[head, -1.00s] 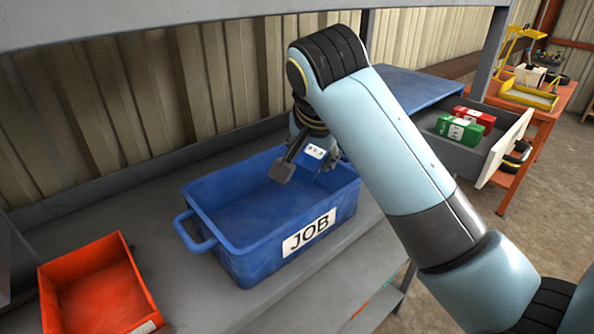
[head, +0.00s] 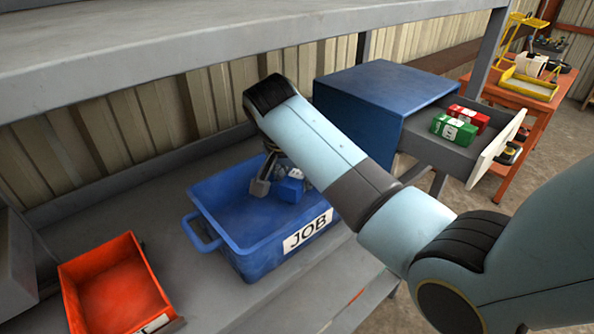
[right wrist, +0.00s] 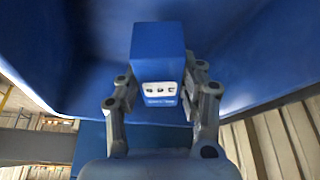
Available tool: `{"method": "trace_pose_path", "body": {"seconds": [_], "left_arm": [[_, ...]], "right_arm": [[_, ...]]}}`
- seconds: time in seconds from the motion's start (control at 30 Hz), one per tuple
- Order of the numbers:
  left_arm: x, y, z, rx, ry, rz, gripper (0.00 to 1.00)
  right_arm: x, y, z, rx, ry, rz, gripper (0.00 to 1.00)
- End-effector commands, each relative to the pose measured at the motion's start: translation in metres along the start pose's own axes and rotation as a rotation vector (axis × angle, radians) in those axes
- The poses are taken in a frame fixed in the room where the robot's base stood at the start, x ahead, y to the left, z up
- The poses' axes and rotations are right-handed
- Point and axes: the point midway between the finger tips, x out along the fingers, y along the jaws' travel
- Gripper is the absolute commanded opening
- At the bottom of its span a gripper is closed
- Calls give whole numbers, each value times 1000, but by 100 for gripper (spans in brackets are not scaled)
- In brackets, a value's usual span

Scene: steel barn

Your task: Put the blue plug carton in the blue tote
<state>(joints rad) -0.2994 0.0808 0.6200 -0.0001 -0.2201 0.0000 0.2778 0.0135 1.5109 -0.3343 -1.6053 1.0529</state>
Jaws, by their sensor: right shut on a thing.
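The blue plug carton (right wrist: 158,52), with a white label showing plug symbols, is between the fingers of my right gripper (right wrist: 160,92) in the right wrist view. The right gripper is shut on it. In the head view the carton (head: 290,188) is inside the opening of the blue tote (head: 222,248), which has a white JOB label. My right gripper (head: 276,185) reaches down into the tote there, partly hidden by my arm. Whether the carton touches the tote floor I cannot tell. The left gripper is not in view.
An orange-red bin (head: 112,287) stands left of the tote on the grey bench. A blue cabinet (head: 360,115) at the right has an open drawer (head: 432,150) holding green (head: 455,130) and red (head: 468,116) cartons. A grey shelf (head: 200,32) spans above the bench.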

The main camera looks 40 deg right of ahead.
Motion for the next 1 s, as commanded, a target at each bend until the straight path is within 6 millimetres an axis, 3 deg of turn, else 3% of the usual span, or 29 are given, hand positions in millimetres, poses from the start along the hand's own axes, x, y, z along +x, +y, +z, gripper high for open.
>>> {"method": "trace_pose_path", "body": {"seconds": [0.67, 0.7, 0.87, 1.0], "left_arm": [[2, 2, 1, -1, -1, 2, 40], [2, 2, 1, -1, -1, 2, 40], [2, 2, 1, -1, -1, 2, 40], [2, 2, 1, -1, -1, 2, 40]], "right_arm": [[11, 0, 4, 1, 1, -2, 5], [11, 0, 4, 1, 1, -2, 40], [11, 0, 4, 1, 1, -2, 61], [11, 0, 4, 1, 1, -2, 61]]}}
